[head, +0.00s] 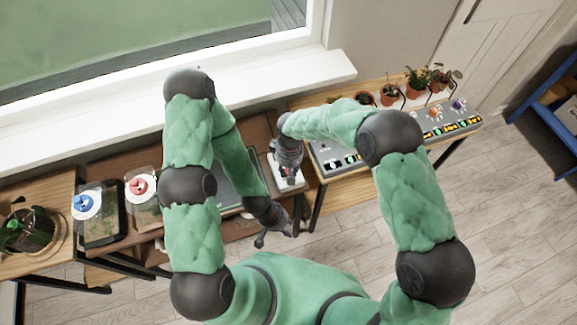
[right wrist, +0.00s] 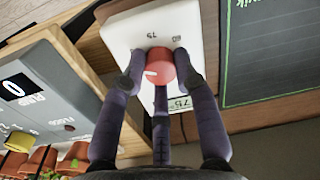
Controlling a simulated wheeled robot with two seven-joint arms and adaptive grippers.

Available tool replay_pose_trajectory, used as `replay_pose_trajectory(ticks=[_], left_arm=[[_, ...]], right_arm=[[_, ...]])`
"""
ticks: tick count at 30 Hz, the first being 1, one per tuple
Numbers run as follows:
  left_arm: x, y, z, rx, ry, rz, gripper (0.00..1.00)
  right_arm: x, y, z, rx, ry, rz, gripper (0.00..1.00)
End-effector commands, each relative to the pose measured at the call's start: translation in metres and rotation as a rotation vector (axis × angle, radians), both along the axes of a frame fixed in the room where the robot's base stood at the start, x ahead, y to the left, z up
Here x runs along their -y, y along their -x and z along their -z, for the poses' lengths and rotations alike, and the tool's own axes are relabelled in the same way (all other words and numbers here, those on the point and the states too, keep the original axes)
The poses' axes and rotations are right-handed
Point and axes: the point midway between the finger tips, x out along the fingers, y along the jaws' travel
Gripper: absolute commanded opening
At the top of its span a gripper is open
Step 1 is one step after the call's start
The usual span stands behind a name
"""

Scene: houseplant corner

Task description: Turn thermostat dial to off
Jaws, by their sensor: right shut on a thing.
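A white pointer mark on the dial faces the left of the right wrist view. The fingers of my right gripper (right wrist: 158,78) are closed around the dial, hiding part of its rim. In the head view my right gripper (head: 287,172) is over the thermostat plate (head: 294,184), and the dial is mostly hidden. My left gripper (head: 273,238) hangs empty with spread fingers near the bench's front edge.
A dark green board (right wrist: 262,50) lies on the other side. Potted plants (head: 390,94) line the back right. Blue (head: 84,205) and red (head: 141,186) knobs sit at left, near a plant (head: 25,228).

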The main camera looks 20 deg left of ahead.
Motion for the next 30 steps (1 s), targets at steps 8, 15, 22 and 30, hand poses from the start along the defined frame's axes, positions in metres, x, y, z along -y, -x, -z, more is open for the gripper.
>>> replay_pose_trajectory(ticks=[8,15,22,30], left_arm=[[0.000,0.000,-0.014,0.000,0.000,0.000,0.40],[0.000,0.000,-0.022,0.000,0.000,0.000,0.40],[0.000,0.000,-0.028,0.000,0.000,0.000,0.40],[0.000,0.000,-0.030,0.000,0.000,0.000,0.40]], right_arm=[[-0.002,-0.003,-0.003,0.008,-0.005,-0.259,0.00],[-0.003,-0.003,-0.003,0.009,-0.005,-0.464,0.00],[-0.004,-0.003,-0.003,0.010,-0.005,-0.608,0.00],[-0.004,-0.002,-0.003,0.010,-0.006,-0.697,0.00]])
